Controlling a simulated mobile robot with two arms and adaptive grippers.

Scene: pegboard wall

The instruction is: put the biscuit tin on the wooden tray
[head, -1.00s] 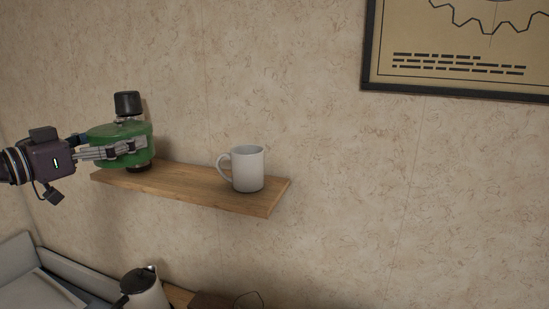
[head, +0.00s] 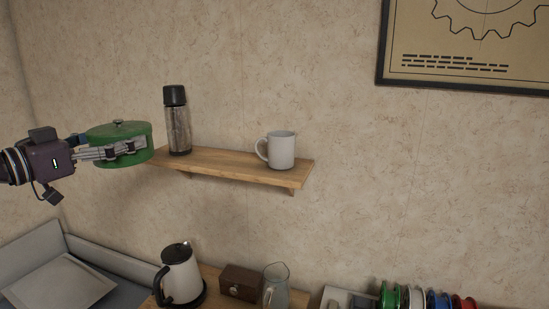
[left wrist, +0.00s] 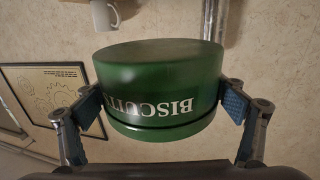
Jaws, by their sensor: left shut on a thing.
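In the left wrist view the tin (left wrist: 165,75) appears upside down between the two fingers (left wrist: 160,108), with part of the word BISCUITS showing. I cannot make out a wooden tray for certain; a wooden surface (head: 212,273) shows under the kettle at the bottom. My right gripper is not in view.
A wall shelf (head: 225,168) holds a steel flask (head: 177,125) and a white mug (head: 281,151). Below are a kettle (head: 180,275), a brown box (head: 240,283), a glass jug (head: 276,287) and several coloured spools (head: 415,300). A pale flat panel (head: 60,285) lies lower left.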

